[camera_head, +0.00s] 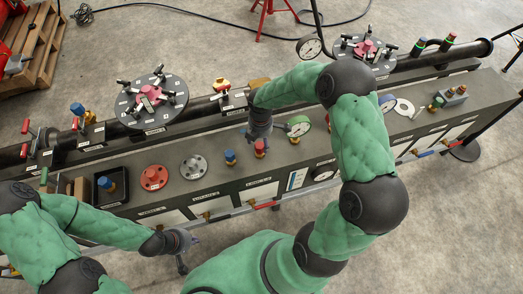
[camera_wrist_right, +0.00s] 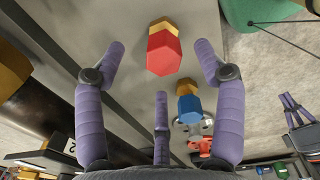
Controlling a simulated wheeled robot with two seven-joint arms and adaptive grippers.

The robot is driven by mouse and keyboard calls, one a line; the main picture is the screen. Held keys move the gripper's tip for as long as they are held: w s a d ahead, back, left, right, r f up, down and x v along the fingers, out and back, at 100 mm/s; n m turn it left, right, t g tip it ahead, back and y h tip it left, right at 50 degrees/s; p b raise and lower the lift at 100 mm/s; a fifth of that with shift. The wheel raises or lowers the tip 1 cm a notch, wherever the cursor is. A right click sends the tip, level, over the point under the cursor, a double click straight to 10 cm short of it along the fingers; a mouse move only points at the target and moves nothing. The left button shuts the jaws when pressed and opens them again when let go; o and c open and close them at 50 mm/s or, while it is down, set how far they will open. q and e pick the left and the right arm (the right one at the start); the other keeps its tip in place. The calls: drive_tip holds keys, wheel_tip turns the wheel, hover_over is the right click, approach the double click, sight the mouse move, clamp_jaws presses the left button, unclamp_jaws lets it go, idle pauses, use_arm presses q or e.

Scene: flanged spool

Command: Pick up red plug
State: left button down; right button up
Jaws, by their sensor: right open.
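The red plug (camera_head: 260,147) stands on the grey bench top, with a hexagonal red head and a brass-yellow base. In the right wrist view the red plug (camera_wrist_right: 164,52) lies ahead, between the lines of my right gripper's spread purple fingers (camera_wrist_right: 162,70). In the head view my right gripper (camera_head: 259,134) is just behind and above the plug, open and empty. No finger is seen gripping it. A blue plug (camera_wrist_right: 188,103) stands close by; it also shows in the head view (camera_head: 230,157). My left gripper (camera_head: 187,255) hangs in front of the bench, with fingers apart and empty.
A red flange (camera_head: 153,177), a grey flange (camera_head: 193,166) and a black tray (camera_head: 111,187) sit left on the bench. A dark pipe with a round plate (camera_head: 150,100) runs behind.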

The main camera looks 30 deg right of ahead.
wheel_tip(320, 180, down, 2)
wheel_tip(320, 180, down, 5)
drive_tip(key=b, duration=0.2)
drive_tip(key=shift+a+b, duration=0.15)
drive_tip(key=shift+b, duration=0.2)
drive_tip(key=c, duration=1.4)
